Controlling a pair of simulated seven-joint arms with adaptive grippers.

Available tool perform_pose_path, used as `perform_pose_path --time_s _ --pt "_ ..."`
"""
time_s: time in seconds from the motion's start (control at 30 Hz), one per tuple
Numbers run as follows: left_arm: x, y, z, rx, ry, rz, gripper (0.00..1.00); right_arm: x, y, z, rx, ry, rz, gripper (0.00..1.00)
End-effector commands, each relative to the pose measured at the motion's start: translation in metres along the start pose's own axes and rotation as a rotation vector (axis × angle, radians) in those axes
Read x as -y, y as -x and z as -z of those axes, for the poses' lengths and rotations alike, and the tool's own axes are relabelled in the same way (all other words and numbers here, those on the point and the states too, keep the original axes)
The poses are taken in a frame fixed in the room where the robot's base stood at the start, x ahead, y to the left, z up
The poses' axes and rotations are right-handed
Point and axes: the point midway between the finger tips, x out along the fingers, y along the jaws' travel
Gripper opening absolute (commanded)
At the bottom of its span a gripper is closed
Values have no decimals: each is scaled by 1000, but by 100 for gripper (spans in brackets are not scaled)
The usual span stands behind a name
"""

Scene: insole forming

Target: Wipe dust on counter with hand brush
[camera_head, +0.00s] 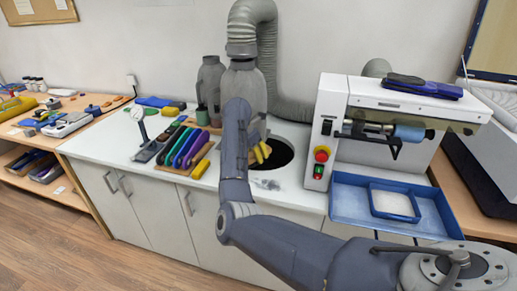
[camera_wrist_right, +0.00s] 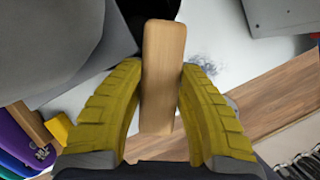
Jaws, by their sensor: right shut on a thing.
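My right gripper (camera_head: 260,152) has yellow fingers and is over the white counter (camera_head: 112,148), by the round black opening. In the right wrist view, the gripper (camera_wrist_right: 162,105) is shut on the light wooden hand brush (camera_wrist_right: 164,62). Only the wood of the brush shows; I cannot see its bristles or tell whether it touches the counter. A grey patch of dust (camera_head: 268,184) lies on the counter in front of the opening, and also shows in the right wrist view (camera_wrist_right: 203,67), beyond the right finger. My left gripper is not in view.
The round black opening (camera_head: 281,152) is beside the gripper, with grey canisters (camera_head: 243,82) behind. A machine with a blue tray (camera_head: 345,206) stands to the right. Coloured insoles (camera_head: 182,147) on a wooden board and a dial gauge (camera_head: 140,120) stand to the left.

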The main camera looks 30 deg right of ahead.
Motion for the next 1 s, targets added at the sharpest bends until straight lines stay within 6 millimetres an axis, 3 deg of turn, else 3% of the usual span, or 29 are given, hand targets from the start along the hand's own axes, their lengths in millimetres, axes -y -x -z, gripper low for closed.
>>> perform_pose_path --time_s 0.6,1.0 --pt "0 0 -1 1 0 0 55 0 -44 18 0 1 2 0" --pt "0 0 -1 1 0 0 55 0 -49 21 0 1 1 0"
